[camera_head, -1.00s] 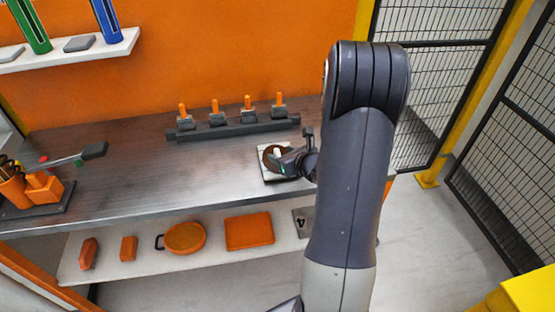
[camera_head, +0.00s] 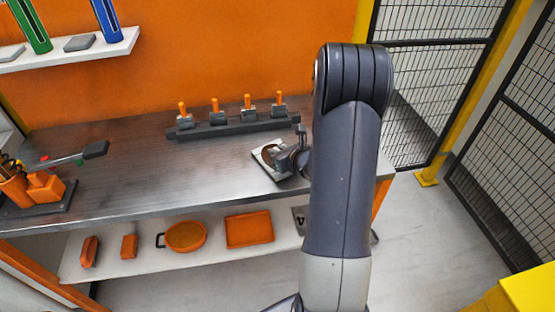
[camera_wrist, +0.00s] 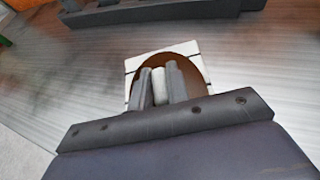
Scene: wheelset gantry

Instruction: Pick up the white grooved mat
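The white grooved mat (camera_head: 258,154) is a small square plate with a brown round area on top, at the right part of the metal bench. In the wrist view the mat (camera_wrist: 188,48) shows dark grooves at its edges. My gripper (camera_head: 278,160) is over the mat. In the wrist view my gripper (camera_wrist: 159,84) has a white upright piece at the mat's middle between its two grey fingers, and looks shut on it. The near part of the mat is hidden by my gripper. Whether the mat is clear of the bench is hard to tell.
A dark rack (camera_head: 232,129) with several orange-handled pieces stands behind the mat. An orange holder (camera_head: 46,187) is at the bench's left. A lower shelf (camera_head: 205,255) carries orange items. The bench middle (camera_head: 170,175) is clear. Mesh fencing (camera_head: 435,90) stands at right.

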